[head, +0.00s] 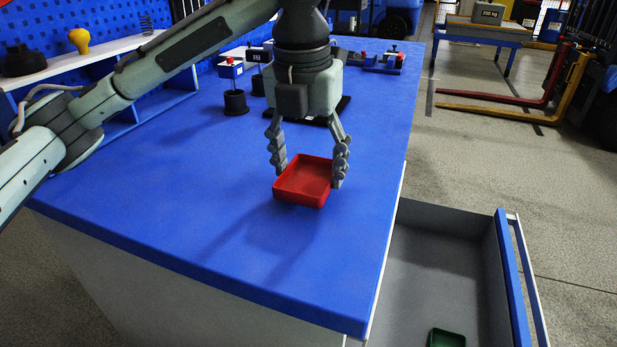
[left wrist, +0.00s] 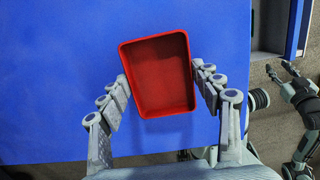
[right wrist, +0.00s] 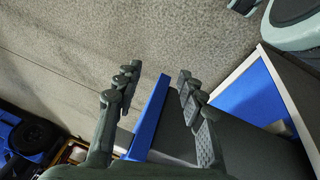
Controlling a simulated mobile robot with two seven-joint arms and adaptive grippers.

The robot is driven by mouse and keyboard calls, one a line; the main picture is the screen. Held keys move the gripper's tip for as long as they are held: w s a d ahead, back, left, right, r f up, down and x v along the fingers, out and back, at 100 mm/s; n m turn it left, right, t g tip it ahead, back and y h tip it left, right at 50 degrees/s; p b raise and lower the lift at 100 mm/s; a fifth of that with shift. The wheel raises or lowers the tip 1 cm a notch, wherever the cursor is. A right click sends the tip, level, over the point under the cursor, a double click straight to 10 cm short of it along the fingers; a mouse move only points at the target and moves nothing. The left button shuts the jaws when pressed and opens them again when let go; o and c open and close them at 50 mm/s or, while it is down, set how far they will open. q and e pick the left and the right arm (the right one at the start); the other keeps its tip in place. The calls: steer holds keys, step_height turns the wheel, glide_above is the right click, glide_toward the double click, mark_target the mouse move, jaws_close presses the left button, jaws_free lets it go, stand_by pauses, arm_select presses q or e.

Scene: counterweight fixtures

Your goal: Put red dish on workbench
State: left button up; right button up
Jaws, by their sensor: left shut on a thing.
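The red dish (head: 303,182) is a shallow, square-cornered open tray, empty inside. My left gripper (head: 309,176) is shut on it, with a finger on each of two opposite sides. The left wrist view shows the red dish (left wrist: 158,75) between the fingers (left wrist: 162,88), slightly tilted in the picture. The dish is over the blue workbench (head: 200,215); a shadow lies on the bench in front of it, and whether it touches the top I cannot tell. My right gripper (right wrist: 155,90) is open and empty in the right wrist view, over the floor and the drawer's blue front edge.
An open grey drawer (head: 430,250) sticks out right of the bench, with a green dish (head: 446,338) in it. Black fixtures (head: 236,102) and blue-red devices (head: 385,62) stand toward the bench's back. The near bench top is clear. A forklift's forks (head: 520,105) lie beyond.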

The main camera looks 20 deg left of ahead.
mark_target(305, 188)
arm_select(q)
steer(key=shift+f, duration=0.95)
arm_select(e)
steer(key=shift+s+r, duration=0.1)
steer(key=shift+r, duration=0.35)
arm_select(q)
steer(key=shift+f, duration=0.15)
steer(key=o, duration=1.4)
arm_select(e)
steer(key=shift+f, duration=0.4)
arm_select(q)
step_height(305, 188, up, 3)
steer(key=shift+s+r, duration=0.1)
steer(key=r+p, duration=0.1)
steer(key=r, duration=0.5)
steer(key=s+r+p, duration=0.1)
steer(key=r, duration=0.2)
steer(key=shift+s+p, duration=0.1)
steer(key=shift+p, duration=0.25)
arm_select(e)
steer(key=x, duration=0.4)
steer(key=a+x, duration=0.1)
steer(key=shift+f, duration=0.55)
